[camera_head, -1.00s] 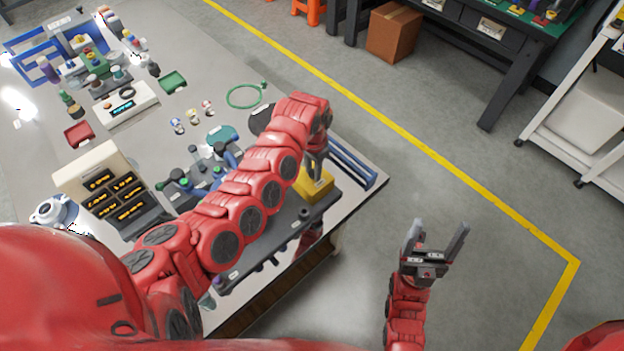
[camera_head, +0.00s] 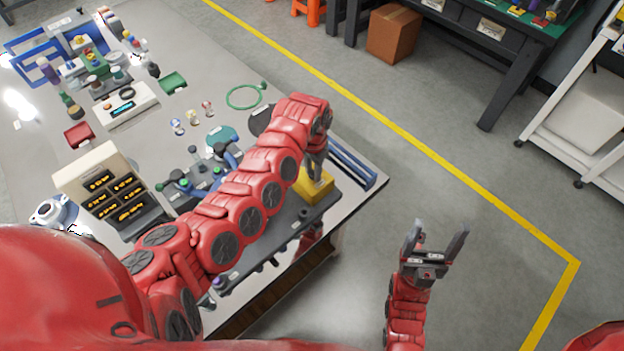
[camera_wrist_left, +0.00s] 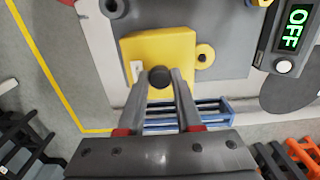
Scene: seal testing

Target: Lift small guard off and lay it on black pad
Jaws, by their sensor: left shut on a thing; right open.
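The small guard (camera_head: 317,188) is a yellow block at the right end of the dark fixture plate (camera_head: 283,222) on the bench. In the left wrist view the yellow guard (camera_wrist_left: 157,48) has a black round knob (camera_wrist_left: 160,77) at its near edge. My left gripper (camera_head: 316,168) is over the guard, its two fingers (camera_wrist_left: 165,85) closed on the knob. The guard appears still seated on the plate. The black pad (camera_head: 261,120) looks like a dark oval on the bench, partly hidden by my left arm; it also shows in the left wrist view (camera_wrist_left: 292,92). My right gripper (camera_head: 438,232) is open and empty, off the bench.
A blue rail frame (camera_head: 352,165) lies at the bench edge beside the guard. A green ring (camera_head: 244,96) lies behind the pad. In the left wrist view a display reading OFF (camera_wrist_left: 295,30) stands at the upper right. My left arm hides part of the fixture.

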